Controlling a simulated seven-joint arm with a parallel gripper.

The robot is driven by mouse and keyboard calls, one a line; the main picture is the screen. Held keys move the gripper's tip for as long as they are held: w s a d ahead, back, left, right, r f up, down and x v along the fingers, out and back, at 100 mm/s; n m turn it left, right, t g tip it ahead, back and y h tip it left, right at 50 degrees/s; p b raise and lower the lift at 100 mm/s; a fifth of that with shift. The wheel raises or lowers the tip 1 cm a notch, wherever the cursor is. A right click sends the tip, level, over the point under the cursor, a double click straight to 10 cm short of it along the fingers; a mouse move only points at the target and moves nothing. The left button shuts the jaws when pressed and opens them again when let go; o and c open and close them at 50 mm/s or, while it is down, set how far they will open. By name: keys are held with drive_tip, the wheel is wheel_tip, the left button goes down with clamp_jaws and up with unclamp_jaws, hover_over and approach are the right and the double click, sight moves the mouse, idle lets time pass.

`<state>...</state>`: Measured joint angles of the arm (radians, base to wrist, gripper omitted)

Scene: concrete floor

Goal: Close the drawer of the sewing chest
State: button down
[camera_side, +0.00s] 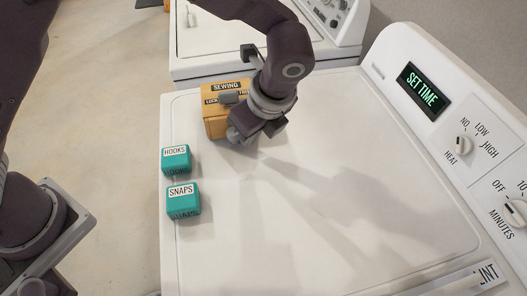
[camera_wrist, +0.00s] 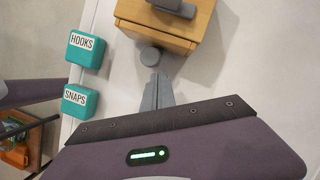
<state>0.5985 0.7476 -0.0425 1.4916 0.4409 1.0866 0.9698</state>
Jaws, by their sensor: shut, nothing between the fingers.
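The sewing chest (camera_side: 214,128) is a small wooden box labelled SEWING at the back left of the white machine top, partly hidden by my arm. In the wrist view the chest (camera_wrist: 196,25) is at the top, with a grey bar handle on it and a round grey knob (camera_wrist: 150,56) at its front. I cannot tell how far its drawer stands out. My gripper (camera_side: 236,136) is shut and empty, low in front of the chest. In the wrist view the shut fingers (camera_wrist: 158,88) point at the chest, just short of the knob and slightly right of it.
Two teal boxes, HOOKS (camera_side: 175,159) and SNAPS (camera_side: 183,198), stand along the left edge of the top (camera_side: 330,200). A control panel (camera_side: 450,125) rises at the right. Another white machine (camera_side: 220,66) stands behind. The middle and front of the top are clear.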

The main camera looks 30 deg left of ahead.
drive_tip(key=d, duration=0.1)
drive_tip(key=s+d, duration=0.1)
drive_tip(key=d, duration=0.1)
drive_tip(key=shift+d+r, duration=0.15)
drive_tip(key=shift+d, duration=0.15)
drive_tip(key=v, duration=1)
drive_tip(key=s+a+r+n+h, duration=0.1)
drive_tip(key=s+a+r+n, duration=0.1)
drive_tip(key=a+r+n, duration=0.4)
drive_tip(key=s+a+r+n+h, duration=0.2)
drive_tip(key=s+a+r+n, duration=0.15)
drive_tip(key=a, duration=0.45)
drive_tip(key=s+a+f+n+t+h, duration=0.1)
drive_tip(key=s+a+n+t, duration=0.3)
drive_tip(key=s+a+n, duration=0.5)
drive_tip(key=s+n, duration=0.2)
drive_tip(key=s, duration=0.2)
drive_tip(key=shift+s+a+f+n, duration=0.2)
drive_tip(key=shift+s+f+n, duration=0.15)
drive_tip(key=shift+s+f, duration=0.05)
